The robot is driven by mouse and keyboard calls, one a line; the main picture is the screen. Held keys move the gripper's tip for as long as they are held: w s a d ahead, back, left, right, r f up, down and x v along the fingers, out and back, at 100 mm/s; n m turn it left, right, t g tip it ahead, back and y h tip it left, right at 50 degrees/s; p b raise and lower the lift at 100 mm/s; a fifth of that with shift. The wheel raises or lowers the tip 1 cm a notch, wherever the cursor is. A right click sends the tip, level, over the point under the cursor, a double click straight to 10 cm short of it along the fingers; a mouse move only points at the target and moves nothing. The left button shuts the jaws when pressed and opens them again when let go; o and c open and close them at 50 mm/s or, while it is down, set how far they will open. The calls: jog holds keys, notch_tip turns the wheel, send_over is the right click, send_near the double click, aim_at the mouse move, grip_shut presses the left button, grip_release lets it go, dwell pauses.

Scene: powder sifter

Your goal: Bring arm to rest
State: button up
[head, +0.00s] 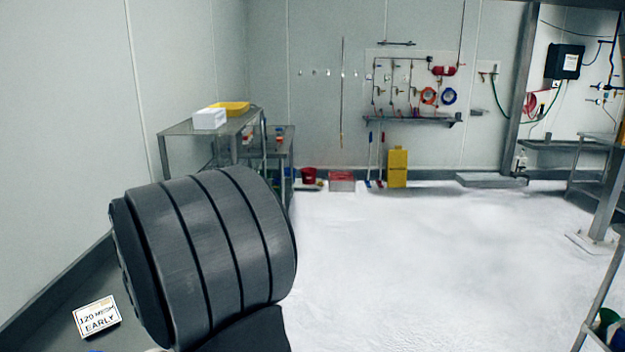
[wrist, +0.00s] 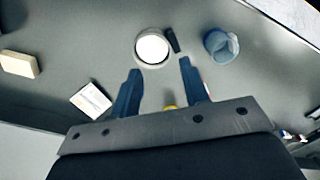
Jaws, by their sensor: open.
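My gripper (wrist: 160,82) shows in the wrist view with its two blue fingers spread apart. Nothing is between the fingertips. It hangs above a grey table (wrist: 80,45). A round container with white contents (wrist: 152,47) lies just beyond the fingertips, with a short dark handle (wrist: 172,40) at its right. In the head view a large dark ribbed part of my arm fills the lower left, and the gripper itself is not seen there.
A label card reading "120 MESH EARLY" (head: 97,317) lies at the lower left and also shows in the wrist view (wrist: 91,101). A blue cup (wrist: 221,45) stands right of the container. A beige block (wrist: 20,64) lies at the left. A steel table (head: 190,130) stands behind.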

jog(key=s+d+m, duration=0.5)
jog(key=s+d, duration=0.5)
jog(key=d, duration=0.1)
jog(key=shift+s+d+r, duration=0.15)
jog(key=shift+s+d, duration=0.2)
jog(key=shift+d, duration=0.05)
